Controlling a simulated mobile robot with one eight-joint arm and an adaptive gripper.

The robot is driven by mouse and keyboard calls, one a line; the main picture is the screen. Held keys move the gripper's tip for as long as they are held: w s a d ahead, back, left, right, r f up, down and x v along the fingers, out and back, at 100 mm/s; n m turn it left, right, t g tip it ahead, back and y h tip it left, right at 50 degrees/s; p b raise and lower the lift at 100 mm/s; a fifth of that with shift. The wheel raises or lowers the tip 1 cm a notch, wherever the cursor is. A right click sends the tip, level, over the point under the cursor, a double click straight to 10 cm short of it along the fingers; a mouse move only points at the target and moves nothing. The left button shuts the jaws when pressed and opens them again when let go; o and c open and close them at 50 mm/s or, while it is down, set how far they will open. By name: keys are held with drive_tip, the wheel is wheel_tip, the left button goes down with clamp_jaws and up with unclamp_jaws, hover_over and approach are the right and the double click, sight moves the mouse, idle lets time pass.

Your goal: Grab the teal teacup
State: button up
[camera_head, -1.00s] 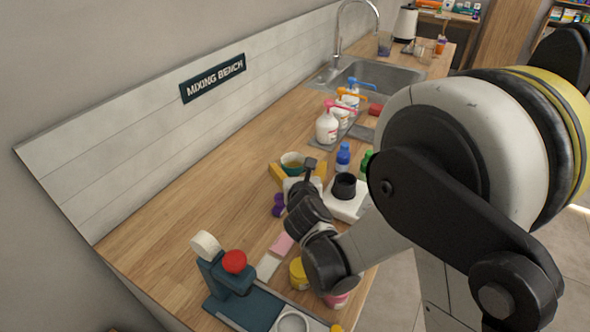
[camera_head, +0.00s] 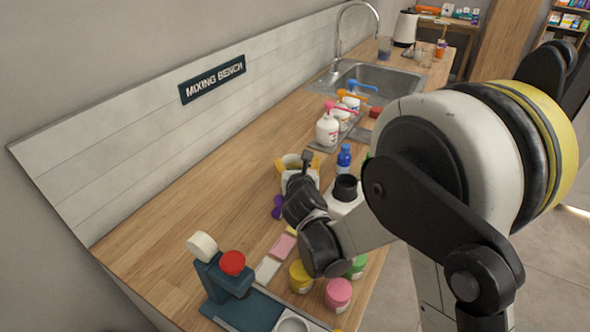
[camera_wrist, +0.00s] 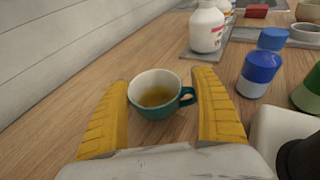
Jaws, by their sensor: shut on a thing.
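The teal teacup (camera_wrist: 156,97) stands upright between my yellow fingers in the wrist view. It has a white inside with yellowish-brown liquid, and its handle points right. My gripper (camera_wrist: 165,105) is shut on it, with the left finger against the cup's left side and the right finger at the handle side. In the head view my gripper (camera_head: 298,163) is over the wooden counter, and my wrist partly hides the cup.
A white pump bottle (camera_wrist: 207,28) stands behind the cup. Yellow and pink jars (camera_head: 338,294) stand nearer. Counter to the left is clear.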

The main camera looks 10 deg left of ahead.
drive_tip(key=shift+c, duration=0.2)
drive_tip(key=shift+r+p, duration=0.3)
drive_tip(key=shift+r, duration=0.15)
drive_tip(key=c, duration=0.3)
drive_tip(key=shift+r, duration=0.3)
drive_tip(key=shift+c, duration=0.2)
wheel_tip(320, 180, up, 3)
drive_tip(key=shift+f+p, duration=0.1)
drive_tip(key=shift+p, duration=0.85)
drive_tip(key=w+d+r+p, duration=0.4)
drive_tip(key=w+d+r, duration=0.2)
drive_tip(key=w+d, duration=0.1)
drive_tip(key=shift+w+d+r, duration=0.25)
drive_tip(key=shift+w+d, duration=0.1)
drive_tip(key=shift+d, duration=0.4)
idle(1.0)
